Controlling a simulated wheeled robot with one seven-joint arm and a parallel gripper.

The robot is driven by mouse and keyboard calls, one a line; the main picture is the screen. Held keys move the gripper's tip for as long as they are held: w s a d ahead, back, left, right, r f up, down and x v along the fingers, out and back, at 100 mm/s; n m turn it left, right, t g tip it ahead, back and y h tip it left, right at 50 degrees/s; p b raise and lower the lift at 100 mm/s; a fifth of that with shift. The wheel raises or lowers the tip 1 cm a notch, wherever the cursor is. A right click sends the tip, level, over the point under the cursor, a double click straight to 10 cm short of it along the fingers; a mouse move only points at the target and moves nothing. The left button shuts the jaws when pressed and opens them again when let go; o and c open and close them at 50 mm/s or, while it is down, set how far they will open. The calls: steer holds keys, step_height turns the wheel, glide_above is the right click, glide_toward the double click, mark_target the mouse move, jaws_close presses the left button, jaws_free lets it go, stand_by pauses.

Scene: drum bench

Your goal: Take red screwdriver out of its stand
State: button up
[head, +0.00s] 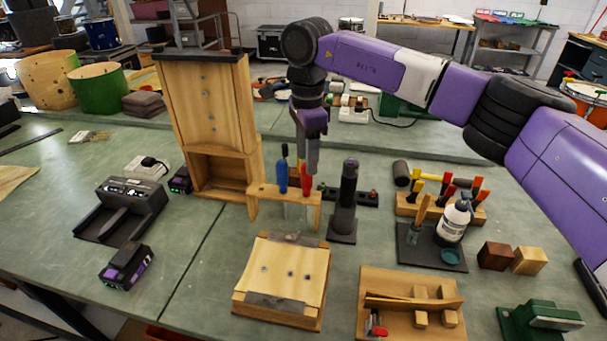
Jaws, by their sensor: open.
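The red screwdriver (306,182) stands upright in a wooden stand (262,194) at the middle of the bench, handle up. A blue screwdriver (282,176) stands upright beside it to the left. Their shafts show below the stand's top board. My gripper (307,162) points down right over the red handle, with its jaws open. The fingertips come down close around the top of the handle. I cannot tell whether they touch it. Part of the handle's top is hidden by the fingers.
A dark upright tool (347,192) on a base stands close right of the stand. A tall wooden cabinet (209,110) rises behind left.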

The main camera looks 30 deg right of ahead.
steer(key=p, duration=0.1)
glide_above(306, 196)
steer(key=shift+w+d+f, duration=0.1)
steer(key=shift+w+f, duration=0.05)
steer(key=shift+f, duration=0.85)
steer(key=shift+w+d+f, duration=0.1)
steer(key=shift+d+f, duration=0.05)
steer(key=shift+f, duration=0.85)
steer(key=shift+w+d+f, duration=0.1)
steer(key=shift+w+f, duration=0.05)
steer(key=shift+f, duration=0.85)
jaws_close()
